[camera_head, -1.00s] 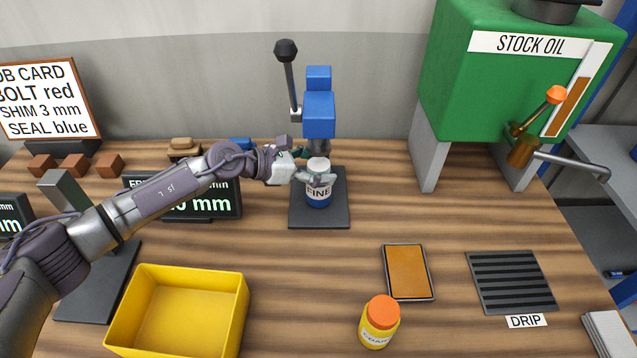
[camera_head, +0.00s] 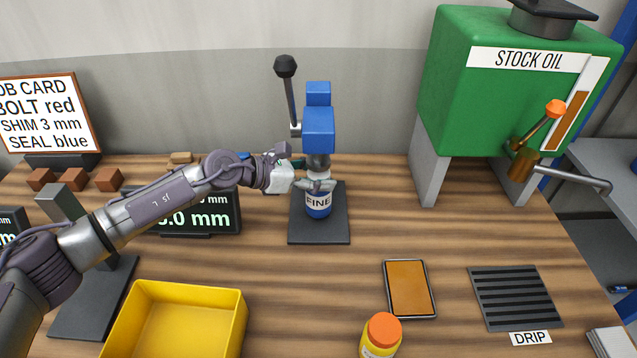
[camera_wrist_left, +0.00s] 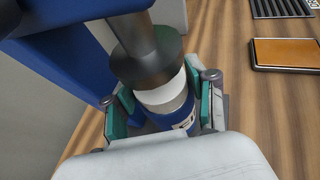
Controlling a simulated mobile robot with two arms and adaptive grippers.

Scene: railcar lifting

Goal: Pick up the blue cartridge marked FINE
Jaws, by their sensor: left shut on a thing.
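The blue cartridge marked FINE (camera_head: 318,205) is upright over the dark base plate (camera_head: 319,234) of the blue press, below its ram. I cannot tell whether its bottom touches the plate. My left gripper (camera_head: 315,185) is shut on its upper part, coming from the left. In the left wrist view the cartridge (camera_wrist_left: 172,103) shows a white top and blue body between the green-padded fingers, close under the dark ram (camera_wrist_left: 148,62). Part of its label is hidden there. My right gripper is not in view.
The blue press (camera_head: 318,130) stands close behind the gripper, with a black-knobbed lever (camera_head: 289,90). A yellow bin (camera_head: 185,325), an orange-lidded jar (camera_head: 381,335), a flat orange-topped tray (camera_head: 409,288) and a drip grate (camera_head: 516,297) are in front. A green oil tank (camera_head: 515,85) stands right.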

